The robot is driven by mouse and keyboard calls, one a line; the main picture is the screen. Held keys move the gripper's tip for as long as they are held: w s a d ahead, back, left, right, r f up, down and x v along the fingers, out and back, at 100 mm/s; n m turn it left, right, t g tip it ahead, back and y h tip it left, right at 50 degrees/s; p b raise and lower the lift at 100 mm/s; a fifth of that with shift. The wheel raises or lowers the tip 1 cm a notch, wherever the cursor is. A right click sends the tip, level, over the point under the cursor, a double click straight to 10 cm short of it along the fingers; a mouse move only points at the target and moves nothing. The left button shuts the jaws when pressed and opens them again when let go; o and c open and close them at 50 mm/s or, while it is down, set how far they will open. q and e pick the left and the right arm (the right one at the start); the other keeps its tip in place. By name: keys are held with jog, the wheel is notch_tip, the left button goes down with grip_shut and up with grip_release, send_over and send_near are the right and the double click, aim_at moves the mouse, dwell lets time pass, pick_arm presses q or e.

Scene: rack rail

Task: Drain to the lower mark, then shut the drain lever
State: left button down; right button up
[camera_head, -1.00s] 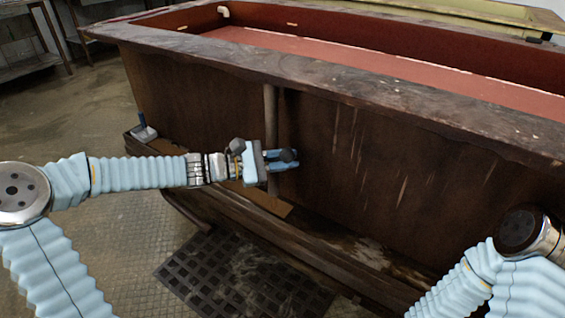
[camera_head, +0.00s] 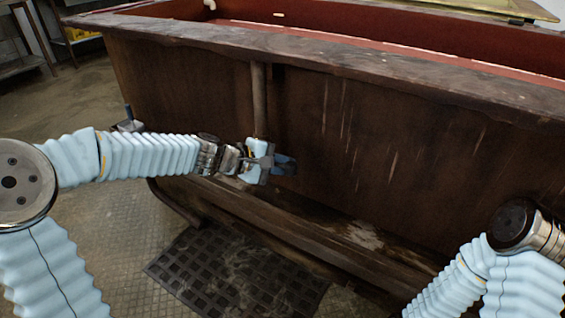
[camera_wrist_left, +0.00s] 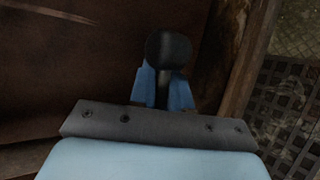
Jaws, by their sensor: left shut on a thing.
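The large brown tank (camera_head: 160,75) has a dark rim and a red interior. A narrow strip of reddish liquid (camera_head: 345,44) shows behind the near rim. One small pale mark (camera_head: 279,14) shows on the far inner wall, above the liquid; I cannot tell which mark it is. My left gripper (camera_head: 282,164) is at the tank's front, below a vertical pipe. In the left wrist view, its blue fingers (camera_wrist_left: 163,90) are shut around the drain lever's stem, with the black knob (camera_wrist_left: 168,49) showing beyond them. My right gripper is out of view.
The vertical pipe (camera_head: 259,98) runs down the tank front above my left gripper. A wooden ledge (camera_head: 290,225) lies along the tank's foot. A dark floor grate (camera_head: 235,272) lies in front. A small upright-handled object (camera_head: 129,122) stands at the left.

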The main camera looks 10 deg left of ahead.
pick_arm(q)
jog(key=shift+f+y, duration=0.3)
dwell(0.4)
jog(key=c, duration=1.2)
grip_release()
jog(key=shift+o, duration=0.2)
jog(key=v, duration=1.4)
jog(key=shift+w+f, duration=0.1)
jog(key=shift+f, duration=0.15)
